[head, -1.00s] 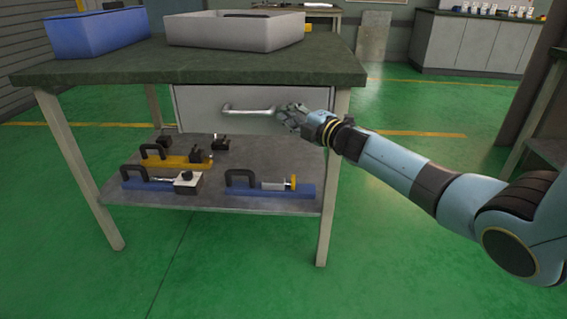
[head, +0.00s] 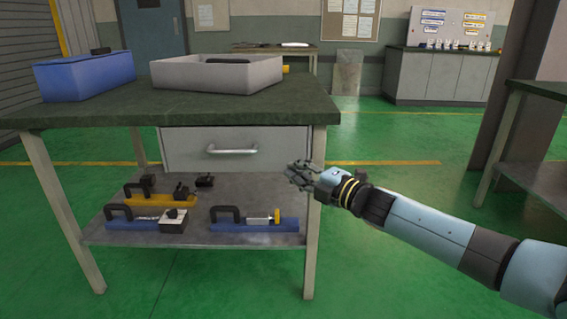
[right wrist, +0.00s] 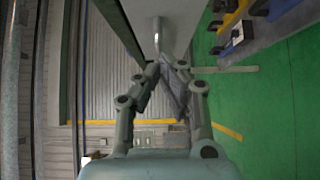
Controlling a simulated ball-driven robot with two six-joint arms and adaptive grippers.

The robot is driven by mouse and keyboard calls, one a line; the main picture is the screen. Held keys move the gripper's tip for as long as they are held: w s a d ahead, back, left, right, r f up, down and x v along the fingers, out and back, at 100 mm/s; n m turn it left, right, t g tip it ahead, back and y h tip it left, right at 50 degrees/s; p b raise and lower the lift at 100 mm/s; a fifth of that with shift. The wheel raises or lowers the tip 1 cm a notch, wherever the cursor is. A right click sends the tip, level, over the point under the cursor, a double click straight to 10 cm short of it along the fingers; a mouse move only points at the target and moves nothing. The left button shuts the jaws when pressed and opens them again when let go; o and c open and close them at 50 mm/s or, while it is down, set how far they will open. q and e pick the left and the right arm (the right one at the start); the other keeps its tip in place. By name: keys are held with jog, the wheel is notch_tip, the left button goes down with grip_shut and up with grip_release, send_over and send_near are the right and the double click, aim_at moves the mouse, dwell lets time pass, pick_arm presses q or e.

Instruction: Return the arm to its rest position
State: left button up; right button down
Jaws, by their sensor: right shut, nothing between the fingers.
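My right gripper (head: 300,172) is shut and empty, in the air in front of the workbench near its right front leg. It lies to the right of the silver handle (head: 232,151) of the grey drawer (head: 190,146) and is apart from it. The drawer sits under the bench top. In the right wrist view the fingertips (right wrist: 166,62) are together, with the drawer handle (right wrist: 157,38) showing beyond them. My left gripper is not in view.
The workbench (head: 200,111) carries a blue bin (head: 85,78) and a grey tray (head: 215,78). Its lower shelf (head: 195,237) holds several blue and yellow tools. Another table (head: 540,92) stands at the right. Green floor (head: 400,195) lies open between them.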

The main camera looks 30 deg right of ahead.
jog(key=shift+s, duration=0.5)
jog(key=s+a+f+m+g+h+p, duration=0.15)
jog(key=s+f+m+g+p, duration=0.3)
jog(key=s+f, duration=0.95)
jog(key=s+a+f+m+g+h+p, duration=0.1)
jog(key=s+f+m+g+h+p, duration=0.4)
jog(key=s+f, duration=0.9)
jog(key=s+a+f+m+g, duration=0.1)
jog(key=s+f+m+g, duration=0.1)
jog(key=s, duration=0.8)
jog(key=s+a+f+m+g+y, duration=0.1)
jog(key=s+a+f+m+g, duration=0.1)
jog(key=s, duration=0.8)
jog(key=s+a+f+m+g+y+b, duration=0.1)
jog(key=s+f+m, duration=0.4)
jog(key=s, duration=0.5)
jog(key=a+m+g, duration=0.1)
jog(key=g, duration=0.1)
jog(key=shift+a+f+g, duration=0.15)
jog(key=shift+a+g, duration=0.1)
jog(key=shift+g, duration=0.1)
